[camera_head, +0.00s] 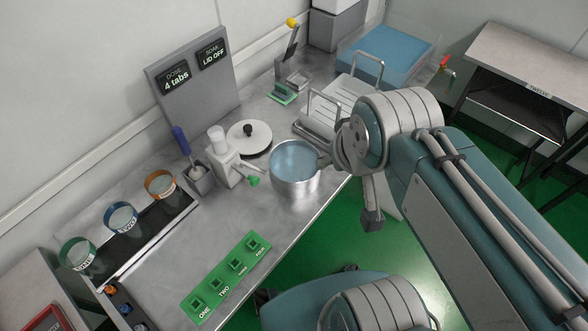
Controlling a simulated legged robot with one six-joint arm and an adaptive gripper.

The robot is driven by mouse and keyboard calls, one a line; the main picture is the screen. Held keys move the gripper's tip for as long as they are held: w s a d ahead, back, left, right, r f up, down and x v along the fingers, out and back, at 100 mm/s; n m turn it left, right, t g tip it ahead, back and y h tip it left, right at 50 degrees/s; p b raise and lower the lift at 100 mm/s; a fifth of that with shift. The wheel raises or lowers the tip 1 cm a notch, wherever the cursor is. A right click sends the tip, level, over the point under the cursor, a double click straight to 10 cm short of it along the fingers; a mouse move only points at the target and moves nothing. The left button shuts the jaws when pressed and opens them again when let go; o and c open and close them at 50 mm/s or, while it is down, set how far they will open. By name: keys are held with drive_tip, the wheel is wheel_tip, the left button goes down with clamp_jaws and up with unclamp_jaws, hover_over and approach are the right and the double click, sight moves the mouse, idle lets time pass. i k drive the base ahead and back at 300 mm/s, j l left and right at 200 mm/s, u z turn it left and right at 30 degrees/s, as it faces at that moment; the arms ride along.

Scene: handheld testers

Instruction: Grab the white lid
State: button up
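The white lid (256,136) is a round disc with a black knob. It lies on the grey bench, behind the metal pot and beside a white dispenser-like device. My arm comes in from the right and bends at a large joint above the bench's front edge. A grey part with a dark end, which looks like my gripper (371,212), hangs below that joint, right of the pot. It is apart from the lid. Its fingers cannot be made out, and the joint hides part of it.
The metal pot (295,178), full of bluish liquid, stands between my arm and the lid. The white device (222,160) with a green tip is left of the lid. A wire-handled rack (335,115) stands to the right. A grey sign board (195,85) rises behind.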

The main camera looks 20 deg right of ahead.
sight(250, 137)
drive_tip(key=i+l+u, duration=0.25)
drive_tip(key=u, duration=0.15)
drive_tip(key=i+l+u, duration=0.2)
drive_tip(key=l+u, duration=0.2)
drive_tip(key=i+l+u, duration=0.1)
drive_tip(key=l+u, duration=0.3)
